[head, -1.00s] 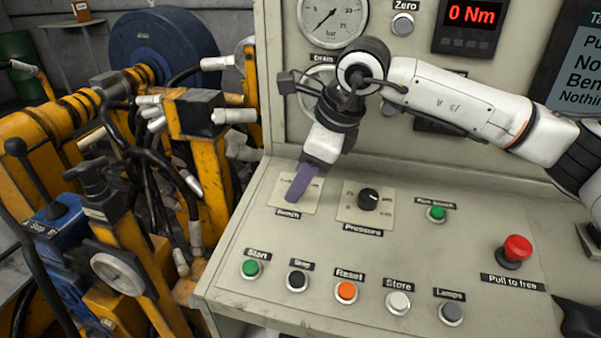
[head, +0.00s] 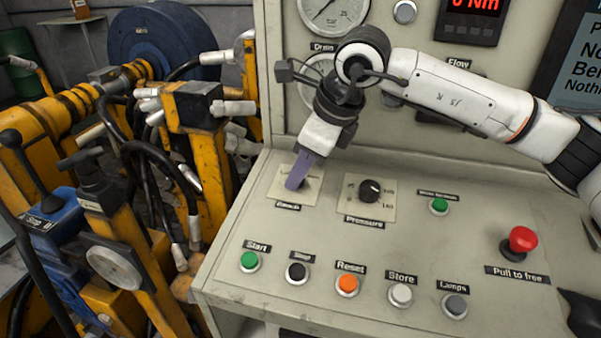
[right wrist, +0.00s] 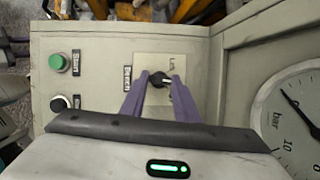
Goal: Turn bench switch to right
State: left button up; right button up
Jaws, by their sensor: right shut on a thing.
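The bench switch is a small black knob (right wrist: 158,79) on a cream plate (head: 280,189) labelled Bench, at the left of the sloping panel. My right gripper (head: 296,184) reaches down to it from above in the head view, its purple fingers hiding most of the knob. In the right wrist view the two purple fingertips (right wrist: 160,82) stand on either side of the knob, shut on it. The exact angle of the switch pointer is hard to read. My left gripper is not in view.
The Pressure knob (head: 369,190) is just right of the switch. Push buttons, including the green Start button (head: 250,261), line the front. A red emergency stop (head: 522,239) stands at the right. A gauge (head: 333,12) is on the upright panel behind the arm. Yellow machinery fills the left.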

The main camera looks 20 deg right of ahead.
jog(key=m+b, duration=0.1)
jog(key=b, duration=0.1)
jog(key=m+t+h+b, duration=0.1)
jog(key=m+b, duration=0.1)
jog(key=shift+s+a+f, duration=0.1)
jog(key=shift+a+f, duration=0.1)
jog(key=shift+f, duration=0.15)
jog(key=shift+m+b, duration=0.5)
jog(key=shift+b, duration=0.2)
jog(key=shift+a+r+m+t+h+b, duration=0.15)
jog(key=shift+m+t+h+b, duration=0.25)
jog(key=shift+m+b, duration=0.7)
jog(key=shift+s+r+m+h+b, duration=0.1)
jog(key=shift+m+h+b, duration=0.2)
jog(key=shift+m+b, duration=0.35)
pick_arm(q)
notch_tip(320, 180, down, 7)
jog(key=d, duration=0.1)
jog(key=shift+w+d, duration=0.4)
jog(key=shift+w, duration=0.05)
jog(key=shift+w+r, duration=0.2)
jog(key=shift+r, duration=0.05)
pick_arm(e)
jog(key=shift+m, duration=0.35)
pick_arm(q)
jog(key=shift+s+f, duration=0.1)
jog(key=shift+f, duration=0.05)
pick_arm(e)
jog(key=o, duration=1)
jog(key=shift+o, duration=0.2)
